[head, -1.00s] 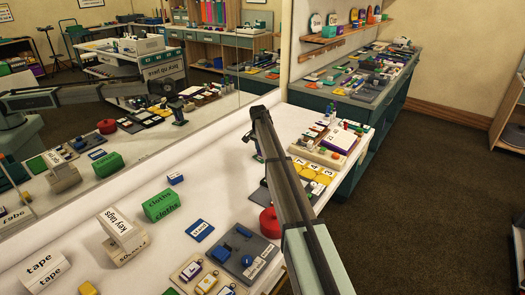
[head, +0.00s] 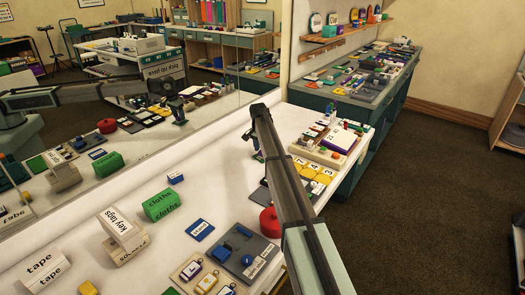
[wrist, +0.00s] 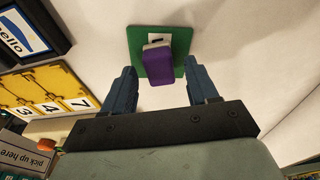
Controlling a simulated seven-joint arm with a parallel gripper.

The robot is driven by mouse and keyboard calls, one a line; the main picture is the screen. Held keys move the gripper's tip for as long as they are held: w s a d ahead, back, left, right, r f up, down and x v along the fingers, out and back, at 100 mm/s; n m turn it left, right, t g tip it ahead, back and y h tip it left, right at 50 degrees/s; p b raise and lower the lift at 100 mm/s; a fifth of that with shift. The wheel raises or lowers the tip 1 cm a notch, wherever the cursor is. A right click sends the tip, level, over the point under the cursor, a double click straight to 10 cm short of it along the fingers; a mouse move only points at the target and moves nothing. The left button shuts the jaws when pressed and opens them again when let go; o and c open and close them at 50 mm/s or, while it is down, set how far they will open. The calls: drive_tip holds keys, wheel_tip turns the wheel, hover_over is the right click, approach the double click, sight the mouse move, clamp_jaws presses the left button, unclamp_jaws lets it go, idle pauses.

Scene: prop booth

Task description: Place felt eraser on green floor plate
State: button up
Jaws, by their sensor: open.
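The felt eraser (wrist: 159,64), a purple block with a grey end, shows in the wrist view against the green floor plate (wrist: 181,40). It overlaps the middle of the plate and partly covers a small white label there. My gripper (wrist: 160,76) is open, with one finger on each side of the eraser and a visible gap to both. Whether the eraser's grey end rests fully on the plate is hard to tell. In the head view my arm hides the eraser and the plate, and only part of my gripper (head: 252,142) shows.
Yellow numbered tiles (wrist: 40,88) lie left of the plate in the wrist view. In the head view a red round object (head: 270,221) lies near my arm, and a green cloths block (head: 160,205) stands further left. A mirror (head: 130,110) runs behind the white table.

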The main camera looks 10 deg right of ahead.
sight(260, 153)
wheel_tip(260, 153, up, 11)
drive_tip(key=s+a, duration=0.1)
drive_tip(key=shift+r, duration=0.15)
